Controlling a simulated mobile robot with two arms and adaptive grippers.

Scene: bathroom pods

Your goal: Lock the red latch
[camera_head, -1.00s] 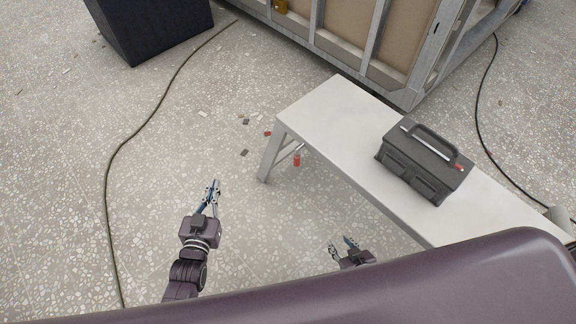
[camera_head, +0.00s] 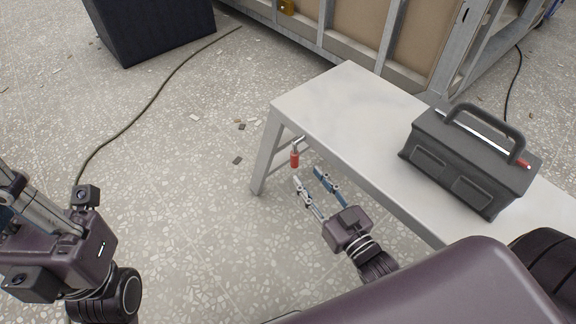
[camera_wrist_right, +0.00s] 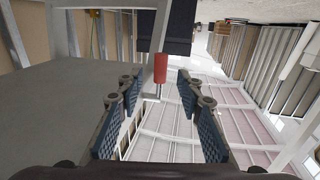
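The red latch (camera_head: 295,159) is a small red handle on a metal rod at the near left leg of the white bench (camera_head: 350,100), hanging below the bench top. My right gripper (camera_head: 308,178) is open and empty just short of it, fingers pointing toward it. In the right wrist view the red latch (camera_wrist_right: 160,68) shows upright between the two open fingertips (camera_wrist_right: 159,84), slightly beyond them; no contact shows. My left gripper (camera_head: 14,200) is at the left edge, partly cut off, away from the bench; its fingertips are not clear.
A dark grey toolbox (camera_head: 470,160) stands on the bench. A black box (camera_head: 155,30) stands at the back left and a framed wall unit (camera_head: 350,30) behind. A cable (camera_head: 150,100) lies on the speckled floor. Open floor lies left of the bench.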

